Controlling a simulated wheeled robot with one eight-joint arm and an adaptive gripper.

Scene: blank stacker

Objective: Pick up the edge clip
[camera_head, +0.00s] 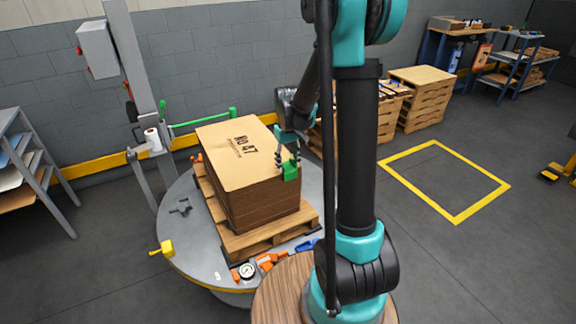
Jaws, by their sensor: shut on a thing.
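A small green edge clip (291,173) shows at the right front corner of the stack of brown cardboard blanks (262,205). My gripper (292,160) points down over that corner, with its fingers shut on the edge clip. The stack has a top sheet printed "No 47" and sits on a wooden pallet (264,240). I cannot tell whether the clip still touches the stack. The fingertips are small and partly hidden by the clip.
The pallet stands on a round grey turntable (185,244). A pressure gauge (247,271), orange tools (268,261) and a blue item (306,245) lie along its front. A grey post (137,65) rises behind left. A yellow-marked floor square (440,180) at right is empty.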

